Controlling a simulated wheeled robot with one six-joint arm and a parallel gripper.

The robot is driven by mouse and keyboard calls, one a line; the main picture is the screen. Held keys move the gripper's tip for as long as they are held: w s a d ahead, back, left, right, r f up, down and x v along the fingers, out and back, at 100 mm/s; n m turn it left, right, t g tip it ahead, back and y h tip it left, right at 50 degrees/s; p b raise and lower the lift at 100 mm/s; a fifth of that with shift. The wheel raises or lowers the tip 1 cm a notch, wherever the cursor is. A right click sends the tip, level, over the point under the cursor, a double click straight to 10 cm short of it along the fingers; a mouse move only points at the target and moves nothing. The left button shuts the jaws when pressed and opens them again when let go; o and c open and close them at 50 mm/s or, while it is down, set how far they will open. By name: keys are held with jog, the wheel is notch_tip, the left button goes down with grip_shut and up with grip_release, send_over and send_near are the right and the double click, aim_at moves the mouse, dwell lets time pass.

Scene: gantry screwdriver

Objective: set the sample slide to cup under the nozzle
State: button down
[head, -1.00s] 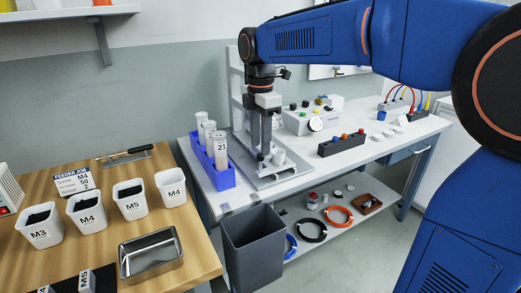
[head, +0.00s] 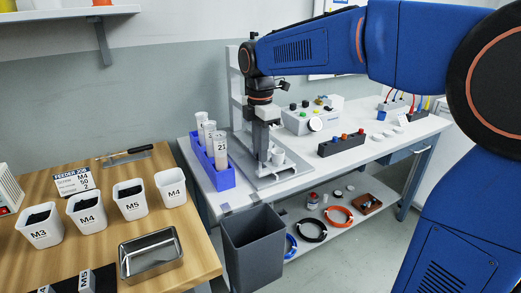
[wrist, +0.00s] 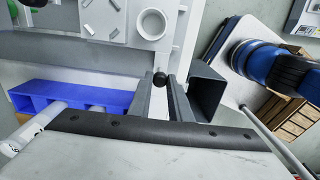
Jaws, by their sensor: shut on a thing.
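The gantry station has a grey base plate (head: 290,172) with a pale upright frame at its back. A small white cup (head: 278,157) stands on the slide. The nozzle cannot be made out.
A blue rack (head: 222,180) with several labelled tubes stands left of the station. A grey bin (head: 252,244) is below the bench's front edge. A box with coloured buttons (head: 341,146) is to the right. White bins and a metal tray (head: 150,256) are on the wooden table.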

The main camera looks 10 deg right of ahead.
jog(key=w+a, duration=0.4)
jog(key=w, duration=0.8)
jog(key=shift+w, duration=0.2)
jog(key=c, duration=1.6)
grip_release()
jog(key=shift+s, duration=0.1)
